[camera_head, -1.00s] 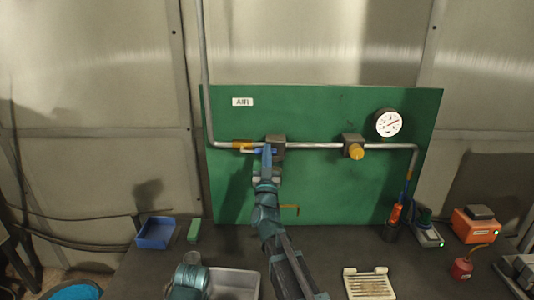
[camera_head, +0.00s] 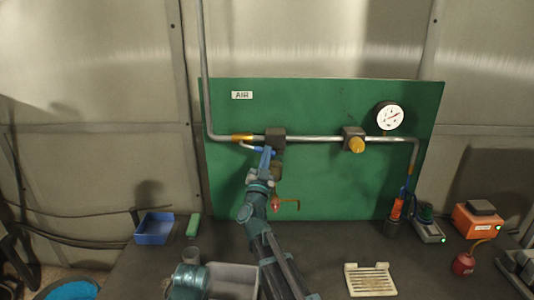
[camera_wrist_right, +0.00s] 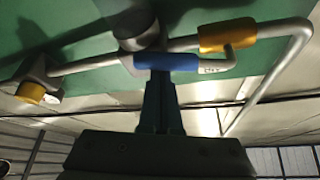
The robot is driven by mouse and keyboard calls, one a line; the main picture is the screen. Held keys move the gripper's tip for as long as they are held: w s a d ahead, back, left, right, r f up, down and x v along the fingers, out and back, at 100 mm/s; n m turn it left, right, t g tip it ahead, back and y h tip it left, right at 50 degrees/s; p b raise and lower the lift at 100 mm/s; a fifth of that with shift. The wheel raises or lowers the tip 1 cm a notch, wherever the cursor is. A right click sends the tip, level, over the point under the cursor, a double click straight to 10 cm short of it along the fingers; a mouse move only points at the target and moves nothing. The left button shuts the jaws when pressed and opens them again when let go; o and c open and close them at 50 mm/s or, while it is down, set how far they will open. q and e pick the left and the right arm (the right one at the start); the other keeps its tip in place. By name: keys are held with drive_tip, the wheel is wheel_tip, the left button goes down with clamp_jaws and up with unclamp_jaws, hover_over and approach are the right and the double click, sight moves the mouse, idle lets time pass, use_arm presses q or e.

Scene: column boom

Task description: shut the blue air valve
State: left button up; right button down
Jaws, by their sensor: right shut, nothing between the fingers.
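The air valve's lever has a blue sleeve (camera_head: 266,151) and hangs just below the pipe, under the dark valve block (camera_head: 275,138) on the green board. In the right wrist view the blue sleeve (camera_wrist_right: 167,62) lies across my fingertips, on a bent metal rod with a small tag. My right gripper (camera_head: 267,153) is shut and empty, with its tips against or very near the sleeve. It also shows in the wrist view (camera_wrist_right: 160,82). Whether the tips truly touch cannot be told.
A yellow knob (camera_head: 356,146) and a gauge (camera_head: 390,117) are to the right on the board (camera_head: 330,190). A blue bin (camera_head: 154,230), a grey tray (camera_head: 236,279) and a slotted cream plate (camera_head: 370,281) are on the bench.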

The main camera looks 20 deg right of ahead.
drive_tip(key=w+a+f+m+g+h+p, duration=0.2)
drive_tip(key=a+f+m+g, duration=0.4)
drive_tip(key=m, duration=0.9)
drive_tip(key=shift+a+f+m+g, duration=0.3)
drive_tip(key=shift+a+f+g, duration=0.1)
drive_tip(key=shift+a+g, duration=0.15)
drive_tip(key=shift+d, duration=0.1)
